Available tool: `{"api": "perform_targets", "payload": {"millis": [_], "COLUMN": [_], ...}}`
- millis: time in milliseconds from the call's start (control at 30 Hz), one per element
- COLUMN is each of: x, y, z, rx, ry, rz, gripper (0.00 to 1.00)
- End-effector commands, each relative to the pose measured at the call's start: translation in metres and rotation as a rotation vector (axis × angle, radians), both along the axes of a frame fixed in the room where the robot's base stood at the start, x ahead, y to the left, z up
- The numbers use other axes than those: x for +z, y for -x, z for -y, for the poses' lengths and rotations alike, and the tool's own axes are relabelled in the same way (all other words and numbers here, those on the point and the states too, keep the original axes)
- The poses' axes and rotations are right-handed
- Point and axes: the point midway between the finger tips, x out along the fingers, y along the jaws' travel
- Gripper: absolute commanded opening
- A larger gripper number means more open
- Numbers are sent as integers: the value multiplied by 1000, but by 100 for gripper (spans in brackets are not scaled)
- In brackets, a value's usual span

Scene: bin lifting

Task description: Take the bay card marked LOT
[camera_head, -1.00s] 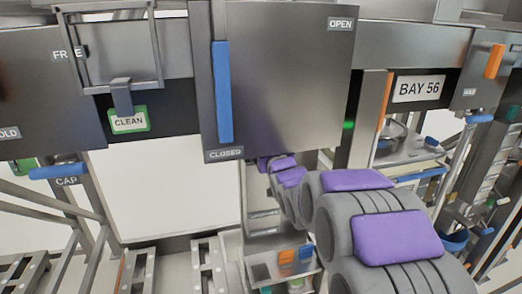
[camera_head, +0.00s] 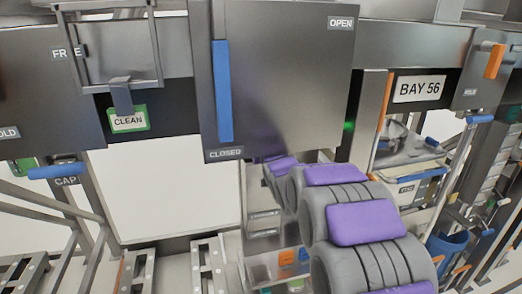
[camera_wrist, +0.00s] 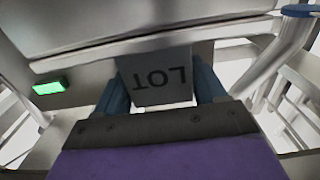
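In the wrist view, a grey card marked LOT (camera_wrist: 157,80) shows upside down below the edge of a metal panel. My gripper (camera_wrist: 158,84) has its two blue fingers spread apart, one on each side of the card. I cannot tell whether the fingers touch the card's edges. In the head view, the gripper and the LOT card are hidden behind the large door panel (camera_head: 290,80); only my grey and purple arm shows.
The door panel has a blue handle (camera_head: 222,92) and OPEN and CLOSED labels. A green CLEAN tag (camera_head: 128,120) hangs at left. A BAY 56 sign (camera_head: 419,88) is at right. A lit green indicator (camera_wrist: 47,88) is left of the card. Metal rails stand below.

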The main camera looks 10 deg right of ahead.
Motion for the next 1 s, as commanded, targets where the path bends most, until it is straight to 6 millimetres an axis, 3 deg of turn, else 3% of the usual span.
{"api": "perform_targets", "payload": {"millis": [300,633,1000], "x": [0,4,38], "y": [0,0,2], "z": [0,0,0], "rx": [0,0,0], "ry": [0,0,0], "rz": [0,1,0], "gripper": [38,38,38]}}
